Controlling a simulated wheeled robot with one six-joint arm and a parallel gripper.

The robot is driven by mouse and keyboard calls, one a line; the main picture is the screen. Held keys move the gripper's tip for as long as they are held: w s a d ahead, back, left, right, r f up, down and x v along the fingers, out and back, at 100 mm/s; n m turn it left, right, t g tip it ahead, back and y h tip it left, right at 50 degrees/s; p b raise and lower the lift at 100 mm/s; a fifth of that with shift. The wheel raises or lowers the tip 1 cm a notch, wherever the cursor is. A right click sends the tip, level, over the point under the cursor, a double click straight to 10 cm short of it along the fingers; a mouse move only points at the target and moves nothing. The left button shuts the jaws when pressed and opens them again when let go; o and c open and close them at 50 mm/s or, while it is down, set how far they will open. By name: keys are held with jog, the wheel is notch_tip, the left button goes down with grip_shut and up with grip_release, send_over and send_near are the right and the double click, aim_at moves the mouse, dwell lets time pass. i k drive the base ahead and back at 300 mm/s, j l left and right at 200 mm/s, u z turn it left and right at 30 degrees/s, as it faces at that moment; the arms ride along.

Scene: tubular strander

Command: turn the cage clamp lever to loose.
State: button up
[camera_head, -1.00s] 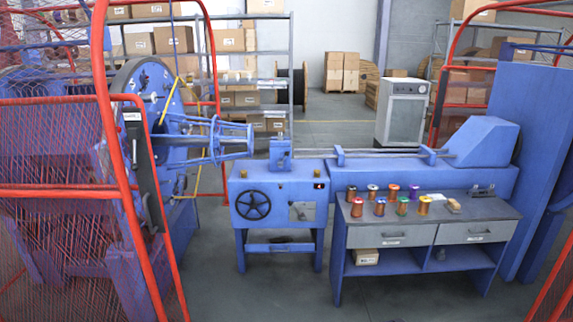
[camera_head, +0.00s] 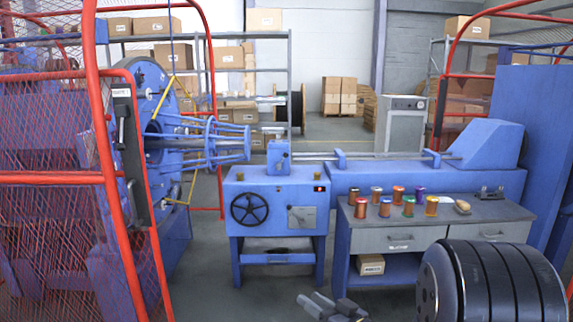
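A tall grey panel (camera_head: 134,155) with a white label is fixed on the red guard frame at the left. My gripper (camera_head: 318,303) seems to be the grey jointed part at the bottom edge, partly cut off. It is far to the right of and below the panel; its opening is unclear.
A red mesh guard (camera_head: 55,180) fills the left. A blue machine stand (camera_head: 277,215) with a black handwheel (camera_head: 249,209) is in the middle. A bench (camera_head: 480,216) with several spools stands at the right. My black arm link covers the lower right.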

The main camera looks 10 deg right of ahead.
aim_at(278, 167)
jog(key=i+z, duration=0.15)
jog(key=i, duration=3.3)
